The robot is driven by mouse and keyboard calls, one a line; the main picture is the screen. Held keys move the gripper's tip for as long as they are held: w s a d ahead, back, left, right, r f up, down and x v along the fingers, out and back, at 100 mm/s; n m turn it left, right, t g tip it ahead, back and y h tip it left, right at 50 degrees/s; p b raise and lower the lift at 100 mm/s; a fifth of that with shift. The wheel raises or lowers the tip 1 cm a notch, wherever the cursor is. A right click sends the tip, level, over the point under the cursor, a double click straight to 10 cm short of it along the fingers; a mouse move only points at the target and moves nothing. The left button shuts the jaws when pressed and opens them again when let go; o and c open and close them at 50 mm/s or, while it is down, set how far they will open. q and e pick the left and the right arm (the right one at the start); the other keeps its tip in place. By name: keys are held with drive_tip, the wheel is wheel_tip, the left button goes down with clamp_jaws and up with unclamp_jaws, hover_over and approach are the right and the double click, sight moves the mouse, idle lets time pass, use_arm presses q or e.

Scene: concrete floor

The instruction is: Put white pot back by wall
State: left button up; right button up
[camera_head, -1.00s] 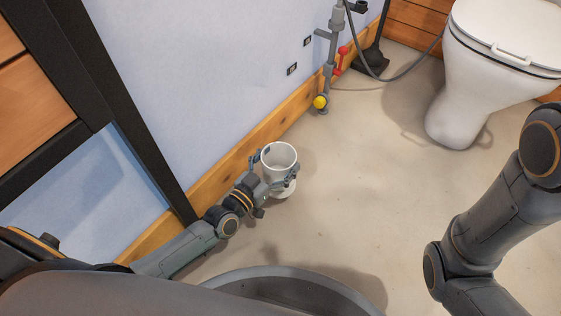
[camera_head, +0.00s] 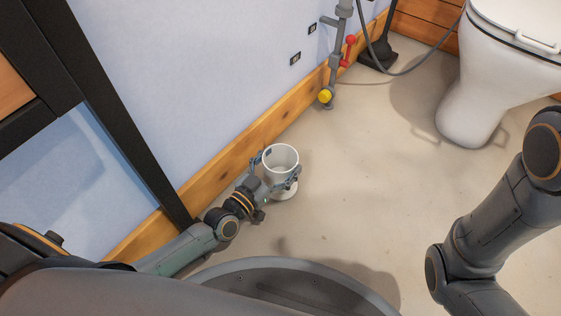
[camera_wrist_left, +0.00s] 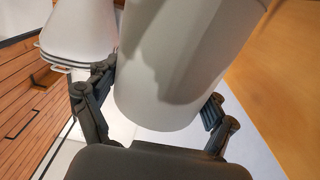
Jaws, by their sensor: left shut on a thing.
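I cannot tell whether the pot is clear of the floor. My left gripper (camera_head: 276,178) is shut on the pot, one finger on each side. In the left wrist view the pot (camera_wrist_left: 180,65) fills the middle between the two fingers (camera_wrist_left: 157,108). The blue-white wall (camera_head: 200,80) stands to the left of the pot. My right arm shows at the right edge, its gripper out of the picture.
A wooden skirting board (camera_head: 235,142) runs along the wall. A grey pipe with a yellow knob (camera_head: 325,96) and red handle (camera_head: 349,48) stands farther along it. A white toilet (camera_head: 485,90) is at the upper right. The floor (camera_head: 370,180) right of the pot is clear.

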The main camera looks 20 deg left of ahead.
use_arm(q)
drive_tip(key=o, duration=1.7)
drive_tip(key=shift+f, duration=0.15)
